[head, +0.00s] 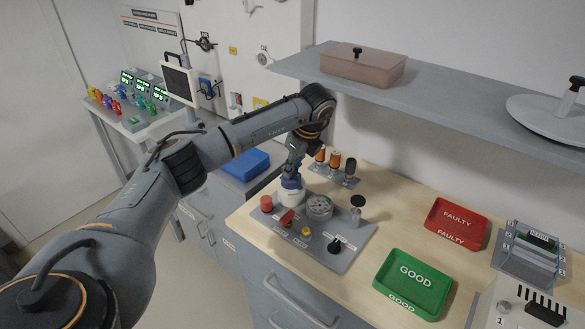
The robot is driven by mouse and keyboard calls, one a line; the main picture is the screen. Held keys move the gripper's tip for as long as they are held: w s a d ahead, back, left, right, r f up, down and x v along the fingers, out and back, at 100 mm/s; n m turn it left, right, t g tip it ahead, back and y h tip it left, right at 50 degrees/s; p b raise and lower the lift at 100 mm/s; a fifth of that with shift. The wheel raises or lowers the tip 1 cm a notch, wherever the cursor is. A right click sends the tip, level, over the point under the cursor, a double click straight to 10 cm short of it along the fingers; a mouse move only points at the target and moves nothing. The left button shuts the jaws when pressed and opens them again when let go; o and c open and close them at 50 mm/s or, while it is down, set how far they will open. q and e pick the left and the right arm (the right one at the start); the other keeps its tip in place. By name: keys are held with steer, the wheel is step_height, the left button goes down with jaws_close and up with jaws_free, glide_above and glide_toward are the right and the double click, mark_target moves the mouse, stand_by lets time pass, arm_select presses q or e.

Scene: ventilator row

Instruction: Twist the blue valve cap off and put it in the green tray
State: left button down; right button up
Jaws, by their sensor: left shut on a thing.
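The blue valve cap (291,184) shows at the top of a white round fitting (291,198) at the back left of a grey panel on the bench. My left gripper (292,178) reaches down from above and is shut on the cap. The fingers hide part of the cap, and I cannot tell whether it is still seated on the fitting. The green tray (430,305), marked GOOD, lies at the front right of the panel and looks empty. My right gripper is not in view.
The grey panel (345,262) carries a gauge (320,207), red and yellow buttons and black knobs. A red tray (457,222) marked FAULTY lies behind the green one. A shelf (430,98) overhangs the back. Bare wood lies between panel and trays.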

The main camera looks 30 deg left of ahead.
arm_select(q)
steer(key=shift+r+p, duration=0.95)
steer(key=shift+r, duration=0.85)
